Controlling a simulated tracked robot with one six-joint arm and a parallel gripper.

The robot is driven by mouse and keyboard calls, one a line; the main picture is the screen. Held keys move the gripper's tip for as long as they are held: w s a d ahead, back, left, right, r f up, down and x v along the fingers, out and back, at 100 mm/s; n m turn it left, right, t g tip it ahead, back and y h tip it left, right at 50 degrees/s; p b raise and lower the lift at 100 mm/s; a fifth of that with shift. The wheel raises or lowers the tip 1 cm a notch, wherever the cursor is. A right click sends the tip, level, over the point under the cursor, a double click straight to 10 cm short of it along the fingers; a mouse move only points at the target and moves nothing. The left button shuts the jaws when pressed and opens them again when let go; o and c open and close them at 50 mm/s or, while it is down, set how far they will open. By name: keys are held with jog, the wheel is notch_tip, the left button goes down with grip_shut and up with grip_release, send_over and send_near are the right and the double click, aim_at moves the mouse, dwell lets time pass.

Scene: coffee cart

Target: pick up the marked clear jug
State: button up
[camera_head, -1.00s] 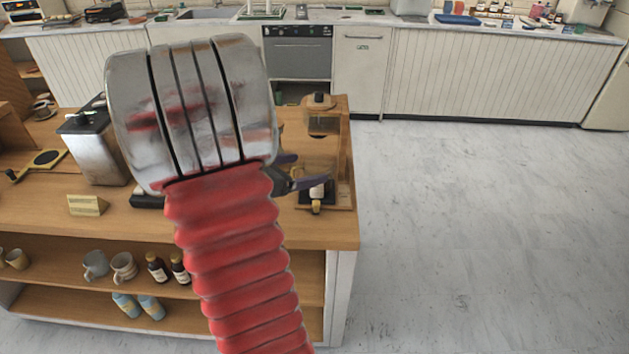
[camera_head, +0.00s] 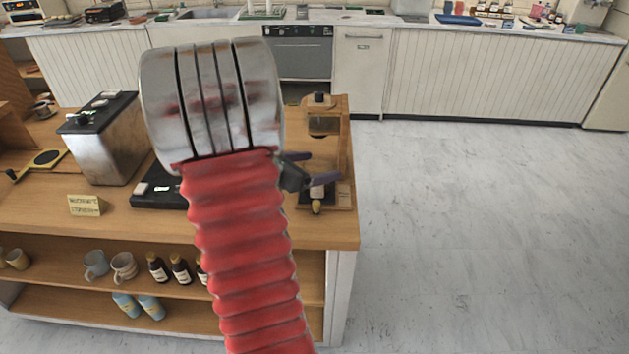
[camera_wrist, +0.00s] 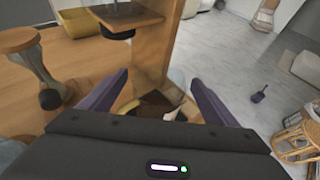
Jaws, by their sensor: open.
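I cannot make out the clear jug for certain in either view. In the head view, a wooden stand (camera_head: 342,130) with a glass vessel (camera_head: 322,124) in its upper part stands at the counter's right end. A small dark item with a white patch and tan tip (camera_head: 316,203) lies at its base. My gripper (camera_head: 311,168) is open in front of the stand, its purple fingers apart. In the wrist view my gripper (camera_wrist: 159,78) points at the stand's post (camera_wrist: 154,55). A brown and white patch (camera_wrist: 155,108) shows between the fingers, unclear. I see nothing held.
A steel box with black top (camera_head: 105,140), a black scale-like slab (camera_head: 158,188) and a yellow sign (camera_head: 86,205) stand on the wooden counter (camera_head: 265,228). Mugs and bottles fill the shelves below. Open floor (camera_head: 480,220) lies right.

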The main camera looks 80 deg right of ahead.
jog(key=shift+c, duration=0.5)
jog(key=c, duration=1.5)
jog(key=shift+o, duration=0.2)
jog(key=shift+r, duration=0.2)
notch_tip(320, 180, up, 18)
jog(key=shift+f, duration=0.15)
